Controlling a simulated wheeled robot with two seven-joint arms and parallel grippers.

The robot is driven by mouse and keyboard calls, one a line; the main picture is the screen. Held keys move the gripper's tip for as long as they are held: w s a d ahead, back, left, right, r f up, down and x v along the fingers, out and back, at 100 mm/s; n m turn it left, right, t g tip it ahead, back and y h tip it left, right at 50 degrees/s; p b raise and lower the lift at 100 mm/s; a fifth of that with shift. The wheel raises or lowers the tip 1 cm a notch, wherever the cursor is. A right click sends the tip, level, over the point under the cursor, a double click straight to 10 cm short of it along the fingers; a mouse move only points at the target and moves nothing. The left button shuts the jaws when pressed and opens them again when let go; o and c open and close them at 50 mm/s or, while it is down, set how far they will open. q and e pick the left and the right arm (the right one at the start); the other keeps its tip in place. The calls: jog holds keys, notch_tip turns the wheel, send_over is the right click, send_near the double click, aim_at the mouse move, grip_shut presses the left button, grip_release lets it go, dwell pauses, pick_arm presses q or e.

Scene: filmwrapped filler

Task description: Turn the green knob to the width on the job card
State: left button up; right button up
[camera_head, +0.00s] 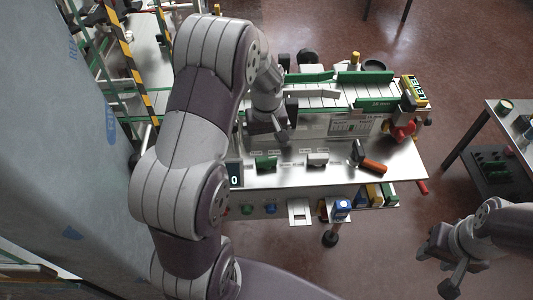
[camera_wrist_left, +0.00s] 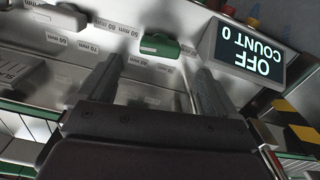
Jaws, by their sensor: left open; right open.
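A green knob (camera_head: 265,163) sits on the console's metal top, right of the small display in the head view. In the left wrist view a green block (camera_wrist_left: 160,45) stands beyond my fingertips, near the display; it seems to be the same knob. My left gripper (camera_head: 268,134) is open above the console; its two fingers (camera_wrist_left: 157,75) are apart with nothing between them. Width labels in mm run along the panel in the wrist view. My right gripper (camera_head: 447,258) is open and empty at lower right, over the floor. I cannot tell which sheet is the job card.
The display (camera_wrist_left: 255,50) reads OFF, COUNT 0. A grey knob (camera_head: 317,160) and an orange handle (camera_head: 373,167) are farther right on the console. The conveyor (camera_head: 320,95) with green guides lies behind. A side table (camera_head: 500,108) stands at right, with open floor between.

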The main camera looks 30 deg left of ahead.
aim_at(266, 158)
pick_arm(q)
notch_tip(266, 158, down, 7)
jog(key=shift+f+p, duration=0.15)
jog(key=shift+p, duration=0.4)
jog(key=c, duration=1.1)
jog(key=shift+o, duration=0.3)
jog(key=shift+m, duration=0.8)
jog(key=o, duration=1)
jog(key=shift+o, duration=0.2)
